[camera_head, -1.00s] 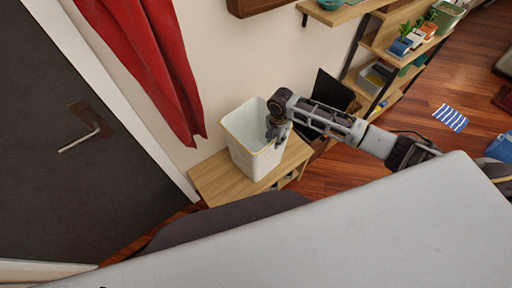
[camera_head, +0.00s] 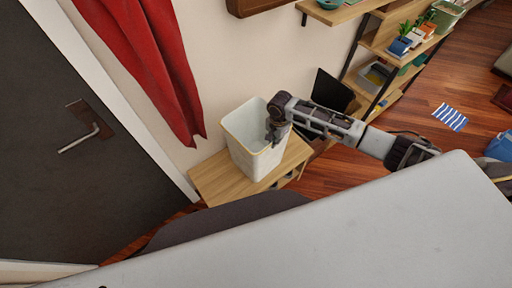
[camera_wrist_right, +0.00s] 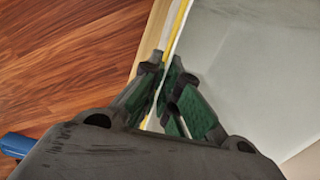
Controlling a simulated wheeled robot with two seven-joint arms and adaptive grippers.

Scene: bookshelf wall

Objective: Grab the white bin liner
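The white bin liner (camera_head: 252,155) looks like an upright, open-topped white container with a yellow rim. It stands on a wooden cabinet top in the head view. My right gripper (camera_head: 273,135) is at its right-hand rim. In the right wrist view, the dark fingers with green pads of the right gripper (camera_wrist_right: 170,88) are close together, one on each side of the bin liner's wall (camera_wrist_right: 235,60), and look shut on it. The fingers partly hide the rim there. My left gripper is not in view.
The wooden cabinet (camera_head: 222,183) stands against the wall, with a dark monitor-like panel (camera_head: 331,90) to the right. A red curtain (camera_head: 150,65) hangs behind left, beside a dark door (camera_head: 60,190). Shelves with plants (camera_head: 408,38) stand back right. A striped mat (camera_head: 450,117) lies on the floor.

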